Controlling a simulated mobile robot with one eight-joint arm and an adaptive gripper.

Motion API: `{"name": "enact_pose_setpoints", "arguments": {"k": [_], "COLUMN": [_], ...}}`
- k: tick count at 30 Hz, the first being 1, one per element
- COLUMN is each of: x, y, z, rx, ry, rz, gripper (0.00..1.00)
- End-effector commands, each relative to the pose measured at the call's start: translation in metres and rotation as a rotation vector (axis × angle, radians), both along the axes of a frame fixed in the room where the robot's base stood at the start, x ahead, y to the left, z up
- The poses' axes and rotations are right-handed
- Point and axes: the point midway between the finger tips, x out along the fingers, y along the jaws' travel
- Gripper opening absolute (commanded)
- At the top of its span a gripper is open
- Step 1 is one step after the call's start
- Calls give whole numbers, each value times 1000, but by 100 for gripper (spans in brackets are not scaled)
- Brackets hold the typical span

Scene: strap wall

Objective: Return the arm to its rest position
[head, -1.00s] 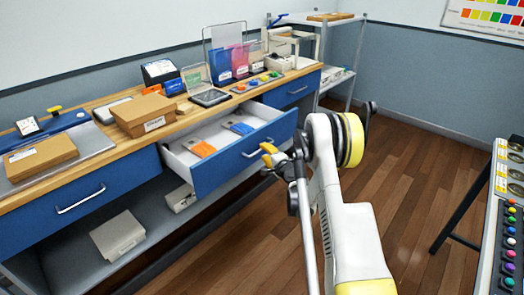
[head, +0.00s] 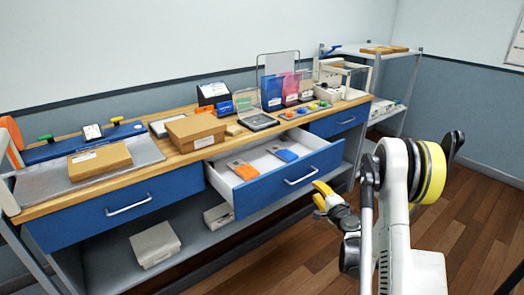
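My arm (head: 395,215) stands at the right of the head view, white with a black and yellow joint, in front of the workbench. My gripper (head: 327,198) has yellow fingertips and is at the arm's left, in front of the open drawer (head: 290,184) and apart from its handle. The fingers overlap in this view, so their gap does not show clearly. I see nothing held in them. The drawer is pulled out and holds an orange-labelled packet (head: 243,170) and a blue-labelled packet (head: 283,154).
The workbench top (head: 187,154) bears cardboard boxes, a scale and coloured pouches. A closed drawer (head: 120,206) is at the left. A lower shelf holds a grey box (head: 155,244). A metal shelf rack (head: 385,85) stands at the back right. Wooden floor (head: 460,225) is clear at right.

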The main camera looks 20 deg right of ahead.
Motion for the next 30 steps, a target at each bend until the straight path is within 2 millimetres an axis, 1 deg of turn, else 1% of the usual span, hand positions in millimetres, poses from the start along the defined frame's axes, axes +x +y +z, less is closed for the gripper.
{"name": "enact_pose_setpoints", "arguments": {"k": [2,5,8,10,12,14,15,17,18,20,21,23,24,26,27,29,30], "x": [0,2,4,2,-6,-15,-23,-39,-50,-69,-84,-107,-123,-149,-167,-195,-214], "y": [1,12,37,62,89,111,126,147,160,180,191,207,217,230,237,247,252], "z": [2,14,40,64,87,106,117,132,141,153,160,169,173,179,181,183,183], "rx": [-3,-31,-96,-165,-241,-308,-353,-420,-464,-530,-576,-643,-689,-758,-804,-873,-918], "ry": [2,18,58,99,143,179,204,241,263,298,322,355,378,411,433,465,488], "rz": [3,27,83,139,200,252,286,337,369,418,452,500,530,577,606,651,679], "gripper": [32,32,32,32,32,32,32,32,32,32,32,32,32,32,32,32,32]}}
